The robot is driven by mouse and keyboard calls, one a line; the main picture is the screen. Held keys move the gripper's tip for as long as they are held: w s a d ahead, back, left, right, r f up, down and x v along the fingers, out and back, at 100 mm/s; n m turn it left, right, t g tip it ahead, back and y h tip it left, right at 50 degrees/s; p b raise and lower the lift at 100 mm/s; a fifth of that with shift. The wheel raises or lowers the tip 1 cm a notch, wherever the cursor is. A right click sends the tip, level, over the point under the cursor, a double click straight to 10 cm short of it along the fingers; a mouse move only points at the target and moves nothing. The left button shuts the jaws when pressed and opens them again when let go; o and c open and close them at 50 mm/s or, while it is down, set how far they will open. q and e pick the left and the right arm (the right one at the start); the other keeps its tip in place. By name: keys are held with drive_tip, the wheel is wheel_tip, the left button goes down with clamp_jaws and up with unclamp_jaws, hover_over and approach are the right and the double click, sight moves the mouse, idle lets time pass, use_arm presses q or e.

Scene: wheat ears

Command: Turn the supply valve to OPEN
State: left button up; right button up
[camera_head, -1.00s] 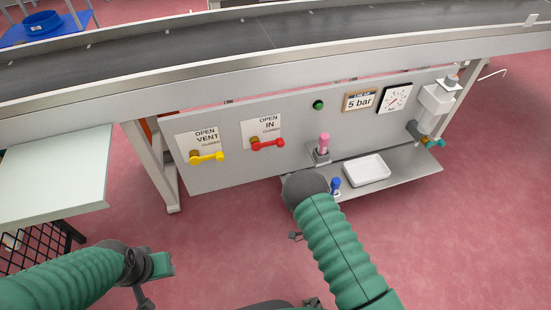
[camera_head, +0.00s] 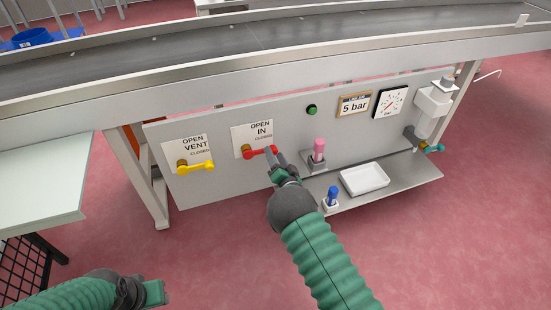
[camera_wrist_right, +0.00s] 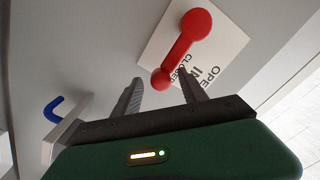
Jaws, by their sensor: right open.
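The valve marked IN has a red lever handle (camera_head: 262,152) on the grey panel, pointing right, just below the word CLOSED on its label (camera_head: 251,134). OPEN is printed at the label's top. My right gripper (camera_head: 274,156) is open at the lever's free end. In the right wrist view the red lever (camera_wrist_right: 180,50) reaches down between the tips of my open gripper (camera_wrist_right: 161,80); I cannot tell if they touch it. My left gripper (camera_head: 153,293) is low at the left, its fingers not clearly visible.
A yellow lever marked VENT (camera_head: 197,167) is left of the red one. A pink-topped part (camera_head: 319,150), a blue-topped part (camera_head: 332,195) and a white tray (camera_head: 364,179) are at the right. A gauge (camera_head: 390,102) and a 5 bar sign (camera_head: 354,104) hang above.

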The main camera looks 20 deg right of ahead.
clamp_jaws()
drive_tip(key=shift+f, duration=0.15)
idle(1.1)
